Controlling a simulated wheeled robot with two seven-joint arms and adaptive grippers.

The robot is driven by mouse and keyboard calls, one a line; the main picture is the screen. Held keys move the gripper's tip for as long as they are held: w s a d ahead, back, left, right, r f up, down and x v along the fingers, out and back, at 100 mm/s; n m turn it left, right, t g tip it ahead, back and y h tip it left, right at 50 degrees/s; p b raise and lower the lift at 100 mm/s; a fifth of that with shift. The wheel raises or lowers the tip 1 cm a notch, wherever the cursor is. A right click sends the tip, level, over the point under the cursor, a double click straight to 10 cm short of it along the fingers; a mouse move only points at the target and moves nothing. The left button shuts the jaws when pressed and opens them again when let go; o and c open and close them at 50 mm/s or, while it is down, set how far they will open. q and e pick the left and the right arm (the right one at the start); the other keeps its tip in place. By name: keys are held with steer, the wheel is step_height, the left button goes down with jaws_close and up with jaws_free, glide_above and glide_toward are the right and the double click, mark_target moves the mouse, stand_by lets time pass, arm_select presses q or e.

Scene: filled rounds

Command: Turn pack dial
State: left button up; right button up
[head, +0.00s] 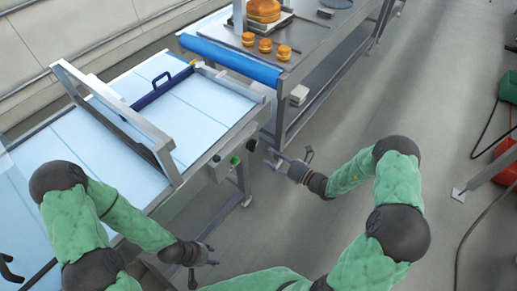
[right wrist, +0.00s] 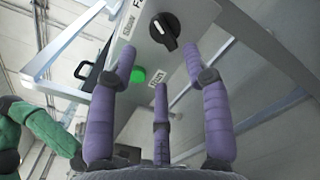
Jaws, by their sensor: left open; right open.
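The pack dial (right wrist: 165,30) is a round black knob with a pale pointer mark on a light grey control panel (right wrist: 190,12) in the right wrist view. Printed labels sit beside it, and a lit green button (right wrist: 138,76) is to its lower left. My right gripper (right wrist: 160,66) is open and empty, its purple fingers spread below the dial and apart from it. In the head view my right gripper (head: 279,164) is just right of the machine's control box (head: 218,171); the dial is too small there to identify surely. My left gripper (head: 206,258) is open and empty, low in front of the machine.
The pale blue packing table (head: 198,105) carries a raised metal frame (head: 122,117) and a blue bar with a handle (head: 160,91). A steel table (head: 285,65) behind holds several orange rounds (head: 265,46).

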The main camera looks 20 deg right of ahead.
mark_target(255, 146)
steer(key=b+x, duration=0.1)
steer(key=x, duration=0.6)
steer(key=shift+w+a, duration=0.2)
steer(key=shift+w, duration=0.05)
jaws_close()
